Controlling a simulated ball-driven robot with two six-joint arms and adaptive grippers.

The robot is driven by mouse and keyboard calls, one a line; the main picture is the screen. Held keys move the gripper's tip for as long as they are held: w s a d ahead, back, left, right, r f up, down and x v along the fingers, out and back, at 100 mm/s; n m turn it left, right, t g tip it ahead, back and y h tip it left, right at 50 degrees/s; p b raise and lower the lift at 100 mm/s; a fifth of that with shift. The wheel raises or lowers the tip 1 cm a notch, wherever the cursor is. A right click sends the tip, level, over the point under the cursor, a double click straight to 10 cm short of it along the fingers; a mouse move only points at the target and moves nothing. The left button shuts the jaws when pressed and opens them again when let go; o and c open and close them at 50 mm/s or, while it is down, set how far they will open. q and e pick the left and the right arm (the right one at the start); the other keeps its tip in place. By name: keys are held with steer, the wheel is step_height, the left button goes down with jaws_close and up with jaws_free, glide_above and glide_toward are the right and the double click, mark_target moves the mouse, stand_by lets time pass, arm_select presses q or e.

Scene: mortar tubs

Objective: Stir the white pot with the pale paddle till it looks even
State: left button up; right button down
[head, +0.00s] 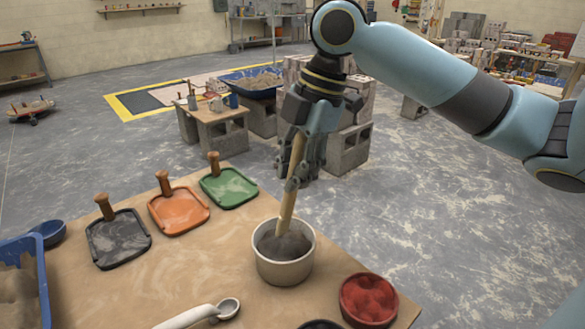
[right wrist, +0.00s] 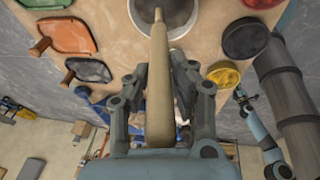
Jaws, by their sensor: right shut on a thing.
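The white pot (head: 284,262) stands on the tan table and holds a grey mix that looks darker in places. The pale paddle (head: 293,190) leans in it, its lower end hidden in the mix. My right gripper (head: 305,172) is shut on the paddle's upper part, above the pot. In the right wrist view the paddle (right wrist: 159,90) runs between the fingers (right wrist: 168,92) to the pot (right wrist: 182,28). What looks like my left gripper (right wrist: 241,97) shows small at the right of that view; its jaws are unclear. It is outside the head view.
Black (head: 118,240), orange (head: 180,211) and green (head: 228,188) trays with wooden handles lie left of the pot. A red tub (head: 368,299) is close on its right. A white scoop (head: 200,315) lies in front. A blue tub (head: 25,270) is at the left edge.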

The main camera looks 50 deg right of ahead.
mark_target(293, 204)
steer(key=shift+f, duration=0.65)
steer(key=shift+f+b, duration=0.35)
steer(key=shift+b, duration=0.05)
steer(key=shift+f+b, duration=0.95)
steer(key=shift+f, duration=0.5)
steer(key=shift+f+b, duration=0.35)
steer(key=shift+f, duration=0.4)
arm_select(q)
steer(key=f, duration=0.3)
steer(key=s+f, duration=0.1)
steer(key=shift+s+d+f, duration=0.1)
steer(key=shift+d+f, duration=0.05)
steer(key=shift+d, duration=0.1)
steer(key=shift+a, duration=0.1)
